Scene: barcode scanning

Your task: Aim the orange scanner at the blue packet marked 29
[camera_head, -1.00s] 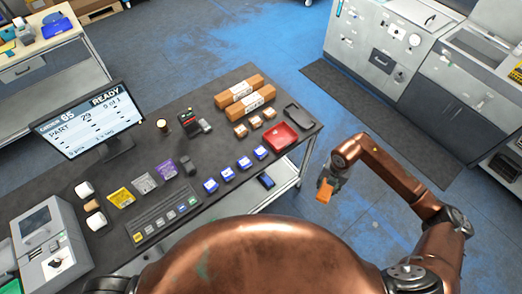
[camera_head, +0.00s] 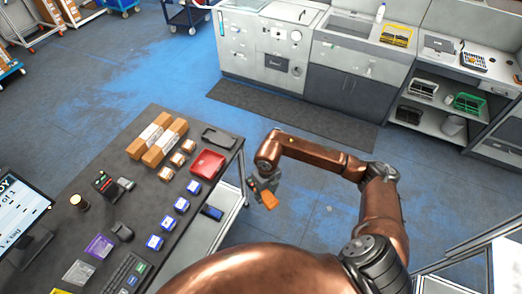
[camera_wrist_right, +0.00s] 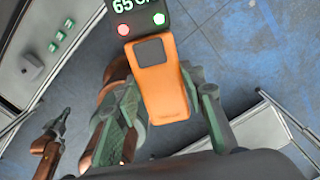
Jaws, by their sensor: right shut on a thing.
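My right gripper (camera_head: 262,190) is shut on the orange scanner (camera_head: 269,200), held over the floor beyond the table's right end. In the right wrist view the scanner (camera_wrist_right: 163,85) sits between the fingers; its dark head shows "65", a red light and a green light. Several blue-and-white packets lie in a row on the dark table, among them one near the red tray (camera_head: 194,187) and one near the keyboard (camera_head: 154,242). Their numbers are too small to read. What seems to be my left gripper (camera_wrist_right: 60,122) shows small in the wrist view, its jaws unclear.
The dark table (camera_head: 222,140) also holds brown boxes (camera_head: 158,140), the red tray (camera_head: 207,163), a black tray (camera_head: 219,137), a mouse (camera_head: 122,231) and a keyboard (camera_head: 125,275). A monitor (camera_head: 20,225) is cut off at left. The floor around the right gripper is clear.

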